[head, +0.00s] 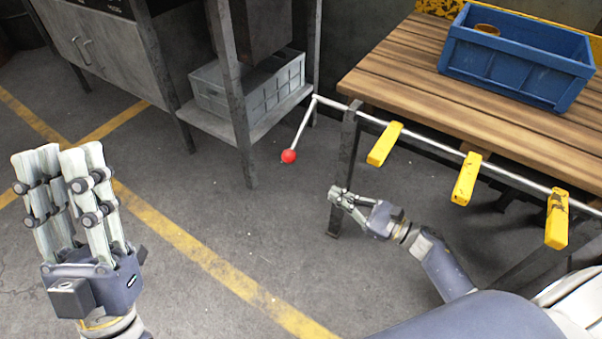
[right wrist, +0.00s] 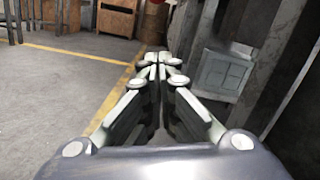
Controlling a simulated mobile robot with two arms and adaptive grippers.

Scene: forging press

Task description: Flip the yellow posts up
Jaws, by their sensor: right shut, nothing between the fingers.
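Three yellow posts, a far one (head: 385,143), a middle one (head: 466,179) and a near one (head: 557,219), sit on a metal rod (head: 432,146) along the wooden table's front edge. They stick out and hang downward from the rod. The rod's left end bends into a crank handle (head: 303,124) that slants down to a red ball knob (head: 289,156). My right gripper (head: 337,194) is shut and empty, below the rod by the table leg, right of and lower than the knob. Its closed fingers fill the right wrist view (right wrist: 156,65). My left gripper (head: 57,155) is open and empty, fingers up, at far left.
A blue crate (head: 512,66) stands on the wooden table (head: 395,69). A dark table leg (head: 344,160) is close to my right gripper. A metal rack with a grey crate (head: 248,88) stands behind the knob. The floor between my grippers is clear.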

